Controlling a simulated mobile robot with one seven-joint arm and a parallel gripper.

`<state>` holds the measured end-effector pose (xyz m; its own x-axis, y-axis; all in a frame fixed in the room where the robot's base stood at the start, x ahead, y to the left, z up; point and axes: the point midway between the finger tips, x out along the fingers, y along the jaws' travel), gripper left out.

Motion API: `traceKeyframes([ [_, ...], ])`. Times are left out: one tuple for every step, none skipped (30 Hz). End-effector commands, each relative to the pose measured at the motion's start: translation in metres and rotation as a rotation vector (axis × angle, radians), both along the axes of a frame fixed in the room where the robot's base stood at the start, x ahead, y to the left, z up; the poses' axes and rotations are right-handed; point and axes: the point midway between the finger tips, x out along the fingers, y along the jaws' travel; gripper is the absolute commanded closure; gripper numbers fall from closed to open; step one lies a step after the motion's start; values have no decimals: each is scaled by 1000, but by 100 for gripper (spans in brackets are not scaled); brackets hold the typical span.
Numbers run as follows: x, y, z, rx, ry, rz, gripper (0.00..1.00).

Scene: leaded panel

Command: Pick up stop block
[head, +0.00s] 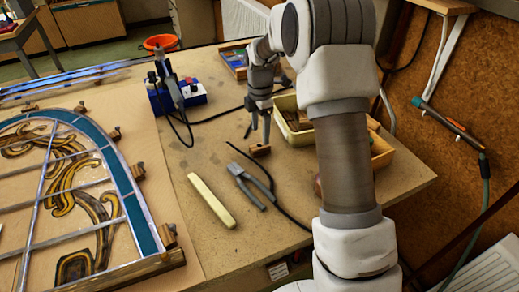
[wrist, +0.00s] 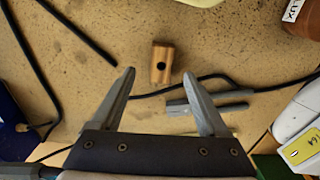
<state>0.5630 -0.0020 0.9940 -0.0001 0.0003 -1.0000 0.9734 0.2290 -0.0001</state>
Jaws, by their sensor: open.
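The stop block (wrist: 162,62), a small wooden block with a dark round hole, lies on the bench in the wrist view. It also shows in the head view (head: 260,150), just below my gripper (head: 259,128). In the wrist view my gripper (wrist: 160,76) is open and empty, its two fingers on either side of the block's line, with the block just past the fingertips. The fingers do not appear to touch it. Similar wooden blocks (head: 138,171) sit around the edge of the leaded panel (head: 133,215) at the left.
Pliers (head: 250,184) and a pale yellow bar (head: 211,200) lie in front of the block. A black cable (head: 285,208) runs beside it. A cream tub (head: 293,125) stands close on the right. A blue box (head: 178,97) with a soldering iron stands behind left. Bare bench lies left of the block.

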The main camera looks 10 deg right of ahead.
Motion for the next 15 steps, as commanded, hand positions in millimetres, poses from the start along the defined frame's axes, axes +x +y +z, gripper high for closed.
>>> traceKeyframes([
  [0,0,-3,0,1,0,22],
  [0,0,-4,0,1,0,22],
  [-1,0,-6,0,2,0,22],
  [-1,1,-9,1,2,0,22],
  [-1,1,-12,1,2,0,22],
  [-2,2,-18,-1,3,0,22],
  [-3,2,-22,-1,4,0,22],
  [-3,2,-27,-1,4,0,22],
  [-4,3,-34,-1,5,0,22],
  [-4,4,-38,-1,4,1,22],
  [-4,3,-43,-1,3,0,22],
  [-4,3,-47,-1,3,0,22],
  [-4,3,-50,0,2,-1,22],
  [-4,3,-52,0,2,-1,22],
  [-3,3,-55,0,1,-1,22],
])
